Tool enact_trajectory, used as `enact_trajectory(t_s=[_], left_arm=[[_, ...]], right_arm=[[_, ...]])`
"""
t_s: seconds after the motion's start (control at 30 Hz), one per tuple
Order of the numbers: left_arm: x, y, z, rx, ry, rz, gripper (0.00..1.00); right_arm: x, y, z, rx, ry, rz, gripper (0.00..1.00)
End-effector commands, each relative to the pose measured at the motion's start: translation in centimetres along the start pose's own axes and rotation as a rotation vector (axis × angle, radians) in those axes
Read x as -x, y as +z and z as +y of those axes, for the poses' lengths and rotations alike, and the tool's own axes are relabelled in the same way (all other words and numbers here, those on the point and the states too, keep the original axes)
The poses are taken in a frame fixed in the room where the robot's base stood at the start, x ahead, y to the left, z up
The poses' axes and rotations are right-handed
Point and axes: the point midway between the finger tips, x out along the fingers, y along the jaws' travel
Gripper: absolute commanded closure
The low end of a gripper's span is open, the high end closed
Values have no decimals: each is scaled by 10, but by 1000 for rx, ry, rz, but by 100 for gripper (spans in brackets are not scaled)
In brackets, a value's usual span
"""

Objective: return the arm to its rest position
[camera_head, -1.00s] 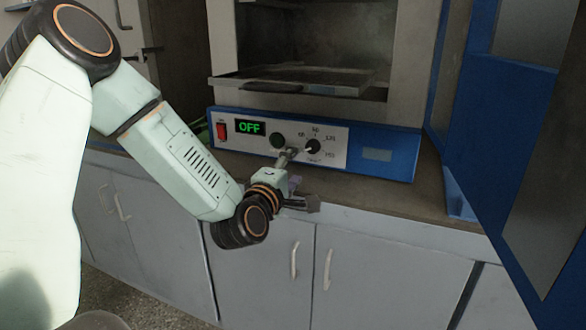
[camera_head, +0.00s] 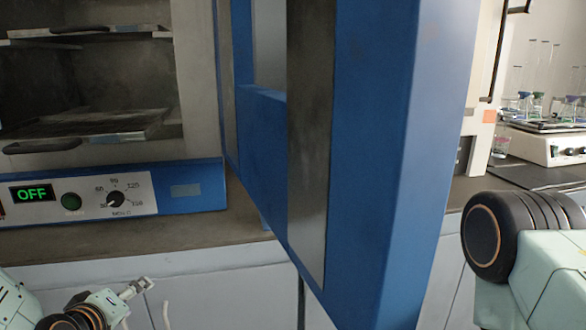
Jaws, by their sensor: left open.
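My left gripper (camera_head: 132,288) is at the lower left, in front of the cabinet below the counter in the picture. It is small, open and holds nothing that I can see. My pale green left forearm is cut off by the lower left corner. The gripper is clear of the dial. Part of my right arm shows at the lower right; its gripper is out of view.
The oven's blue door (camera_head: 375,150) stands wide open and fills the middle, between my arms. Racks (camera_head: 110,130) show inside the oven. At the right, a white shaker (camera_head: 548,148) with flasks stands on the counter. Grey cabinets are below.

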Motion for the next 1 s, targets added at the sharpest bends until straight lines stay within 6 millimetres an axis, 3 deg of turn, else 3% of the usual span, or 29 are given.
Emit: enact_trajectory(t_s=[0.03, 0.2, 0.4, 0.5, 0.6, 0.7, 1.0], left_arm=[[6, 29, -14, -101, -56, -87, 42], [41, 117, -72, -402, -210, -379, 42], [115, 200, -142, -656, -349, -724, 42], [154, 228, -169, -726, -405, -857, 42], [182, 246, -187, -773, -432, -944, 42], [197, 255, -197, -792, -445, -988, 42], [202, 259, -202, -788, -453, -1003, 42]], right_arm=[[6, 0, 0, 0, 0, 0, 60], [17, 0, 0, 0, 0, 0, 60], [31, 0, 0, 0, 0, 0, 60], [38, 0, 0, 0, 0, 0, 60], [44, 0, 0, 0, 0, 0, 60], [46, 0, 0, 0, 0, 0, 60], [46, 0, 0, 0, 0, 0, 60]])
